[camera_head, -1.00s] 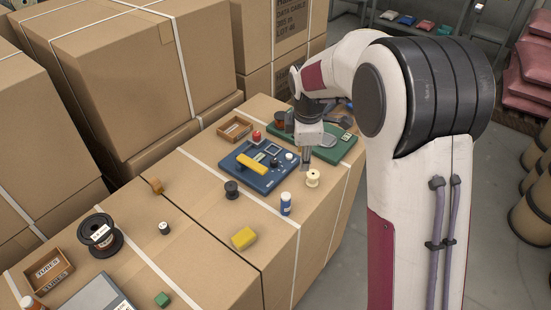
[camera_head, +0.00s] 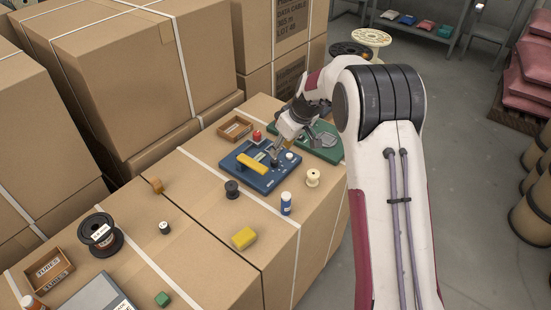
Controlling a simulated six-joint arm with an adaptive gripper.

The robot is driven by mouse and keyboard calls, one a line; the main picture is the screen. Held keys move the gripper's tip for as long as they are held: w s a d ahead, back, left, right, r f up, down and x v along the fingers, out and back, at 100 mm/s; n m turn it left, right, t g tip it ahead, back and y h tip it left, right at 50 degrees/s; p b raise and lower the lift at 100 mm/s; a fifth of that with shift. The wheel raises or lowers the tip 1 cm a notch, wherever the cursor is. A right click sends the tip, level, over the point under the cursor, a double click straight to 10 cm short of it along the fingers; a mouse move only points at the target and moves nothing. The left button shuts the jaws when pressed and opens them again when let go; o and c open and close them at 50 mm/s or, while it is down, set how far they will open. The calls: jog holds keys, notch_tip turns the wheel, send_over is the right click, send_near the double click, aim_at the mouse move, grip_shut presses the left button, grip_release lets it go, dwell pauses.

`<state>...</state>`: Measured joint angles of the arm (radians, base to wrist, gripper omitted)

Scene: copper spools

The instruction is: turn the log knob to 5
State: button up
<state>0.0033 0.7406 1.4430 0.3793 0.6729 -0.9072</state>
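A blue panel (camera_head: 241,162) lies on the cardboard box top, with a yellow bar (camera_head: 252,159) across it and a pale round knob (camera_head: 290,155) near its right side. I cannot read which control is the log knob, or its setting. My gripper (camera_head: 275,160) points down over the middle of the panel, just right of the yellow bar. Its fingertips are dark and small against the panel. They cover part of its face, and I cannot tell whether they touch a control or are open.
A red button (camera_head: 257,135) and an open wooden box (camera_head: 235,128) stand behind the panel. A green board (camera_head: 328,154) lies to the right.

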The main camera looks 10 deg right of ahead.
aim_at(275, 161)
jog(key=shift+f, duration=0.1)
dwell(0.3)
jog(key=shift+x, duration=3.8)
grip_shut()
